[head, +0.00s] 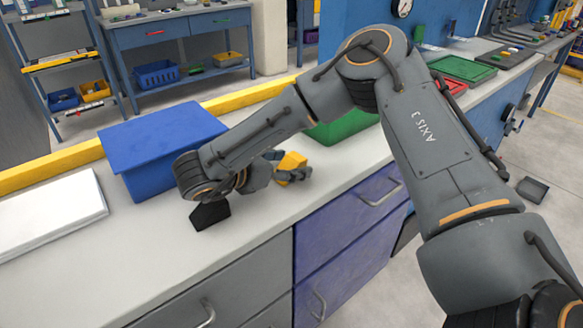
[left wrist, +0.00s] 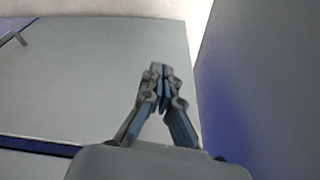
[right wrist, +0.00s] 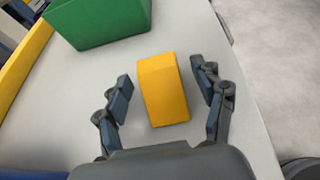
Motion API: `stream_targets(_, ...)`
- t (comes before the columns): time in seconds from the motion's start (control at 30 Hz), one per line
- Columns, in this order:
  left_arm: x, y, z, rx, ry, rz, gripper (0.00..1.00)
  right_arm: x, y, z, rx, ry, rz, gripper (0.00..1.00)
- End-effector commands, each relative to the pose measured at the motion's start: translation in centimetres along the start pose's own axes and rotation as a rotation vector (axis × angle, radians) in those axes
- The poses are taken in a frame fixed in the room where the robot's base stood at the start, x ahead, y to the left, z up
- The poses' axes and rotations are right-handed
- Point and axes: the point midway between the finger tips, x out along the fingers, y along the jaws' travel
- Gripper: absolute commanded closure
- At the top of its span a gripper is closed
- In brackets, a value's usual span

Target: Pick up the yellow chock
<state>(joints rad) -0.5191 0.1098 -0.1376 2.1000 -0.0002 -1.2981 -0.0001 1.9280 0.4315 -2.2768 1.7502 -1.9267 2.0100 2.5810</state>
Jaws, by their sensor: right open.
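The yellow chock (right wrist: 164,92) is a block with a sloped top end, on the pale countertop in the right wrist view. My right gripper (right wrist: 160,84) is open, with one finger on each side of the chock and a gap showing on both sides. In the head view the chock (head: 292,161) shows partly behind the fingers of my right gripper (head: 291,174). My left gripper (left wrist: 161,75) shows only in the left wrist view. Its fingertips are together with nothing visible between them, in front of grey and blue panels.
A green bin (head: 342,127) stands just beyond the chock, also in the right wrist view (right wrist: 98,22). A blue box (head: 160,140) stands left of my right wrist. A white slab (head: 50,215) lies at the far left. The front counter strip (head: 240,230) is clear.

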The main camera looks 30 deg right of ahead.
Motion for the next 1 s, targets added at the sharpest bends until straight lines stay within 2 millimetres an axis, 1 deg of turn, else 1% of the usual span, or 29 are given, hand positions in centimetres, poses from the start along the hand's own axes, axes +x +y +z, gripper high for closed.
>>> stream_targets(0.07,0.0,-0.1,0.1,-0.001,-0.001,-0.001,1.0,0.0,0.0,0.0,0.0,0.0,0.0,0.31)
stream_targets(0.1,0.0,-0.1,0.1,-0.001,-0.002,-0.001,1.0,0.0,0.0,0.0,0.0,0.0,0.0,0.39)
stream_targets(0.17,0.1,-0.1,0.2,-0.001,-0.004,-0.001,1.0,0.0,0.0,0.0,0.0,0.0,0.0,0.52)
stream_targets(0.2,0.1,-0.1,0.2,-0.002,-0.005,-0.001,1.0,0.0,0.0,0.0,0.0,0.0,0.0,0.6)
stream_targets(0.27,0.2,-0.1,0.3,-0.002,-0.007,-0.001,1.0,0.0,0.0,0.0,0.0,0.0,0.0,0.72)
stream_targets(0.3,0.2,-0.1,0.3,-0.002,-0.008,-0.001,1.0,0.0,0.0,0.0,0.0,0.0,0.0,0.8)
stream_targets(0.37,0.3,-0.1,0.4,-0.002,-0.01,-0.002,1.0,0.0,0.0,0.0,0.0,0.0,0.0,0.92)
stream_targets(0.63,0.4,-0.1,0.6,-0.001,-0.015,-0.002,1.0,-0.1,0.0,0.1,0.001,-0.001,0.0,0.92)
stream_targets(0.77,0.4,-0.1,0.5,0.0,-0.011,-0.002,1.0,-0.4,0.1,0.8,0.002,-0.001,0.001,0.92)
stream_targets(0.87,0.5,-0.1,0.5,0.0,-0.007,-0.001,1.0,-0.9,0.1,2.0,0.003,-0.001,0.002,0.92)
stream_targets(0.93,1.7,-0.1,1.0,0.006,-0.021,-0.001,1.0,-1.5,0.1,3.4,0.006,-0.002,0.003,0.92)
stream_targets(1.0,2.5,0.0,1.3,0.006,-0.026,0.0,1.0,-1.1,-1.0,5.2,0.006,-0.001,0.001,0.92)
